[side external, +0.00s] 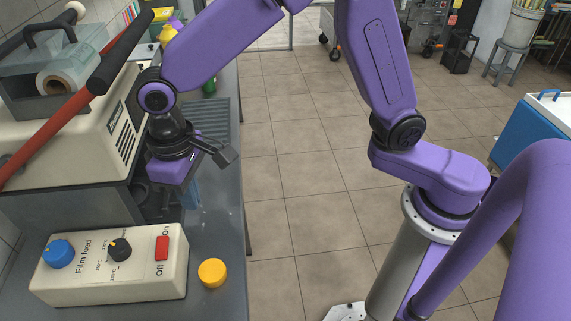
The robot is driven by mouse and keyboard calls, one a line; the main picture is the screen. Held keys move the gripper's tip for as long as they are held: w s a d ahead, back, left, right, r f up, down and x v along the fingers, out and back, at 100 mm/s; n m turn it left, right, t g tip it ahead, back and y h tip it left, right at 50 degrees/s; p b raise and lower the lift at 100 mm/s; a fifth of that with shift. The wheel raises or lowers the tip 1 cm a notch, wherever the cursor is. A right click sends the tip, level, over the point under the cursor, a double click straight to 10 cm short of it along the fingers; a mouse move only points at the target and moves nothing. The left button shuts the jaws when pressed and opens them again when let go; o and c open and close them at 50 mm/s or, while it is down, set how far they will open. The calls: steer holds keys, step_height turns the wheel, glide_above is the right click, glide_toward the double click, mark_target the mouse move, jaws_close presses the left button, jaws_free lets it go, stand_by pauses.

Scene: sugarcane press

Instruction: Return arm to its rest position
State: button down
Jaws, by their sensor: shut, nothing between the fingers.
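My gripper (172,172) hangs over the left counter, close beside the front of the beige machine (100,125). Its purple hand points down and a small grey block juts out to its right. The fingers are hard to make out against the dark area below; the gripper is shut and empty. My purple arm arches from its base on the right, over the floor, to the counter at left.
A control box (110,265) with a blue knob (58,254), black dial and red switch (162,248) lies on the counter (222,240), below my gripper in the picture. A yellow cap (212,273) is beside it. A red bar with a black grip (120,52) rises near my wrist. The tiled floor (290,170) is clear.

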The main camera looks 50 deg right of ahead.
steer(key=s+d+r+n, duration=0.1)
steer(key=s+d+n, duration=0.2)
steer(key=s+d, duration=0.6)
steer(key=s+d+r+n, duration=0.1)
steer(key=s+d+n, duration=0.3)
steer(key=s+d, duration=0.6)
steer(key=d, duration=0.6)
steer(key=shift+s+d+r, duration=0.2)
steer(key=shift+s+d, duration=0.1)
stand_by(0.4)
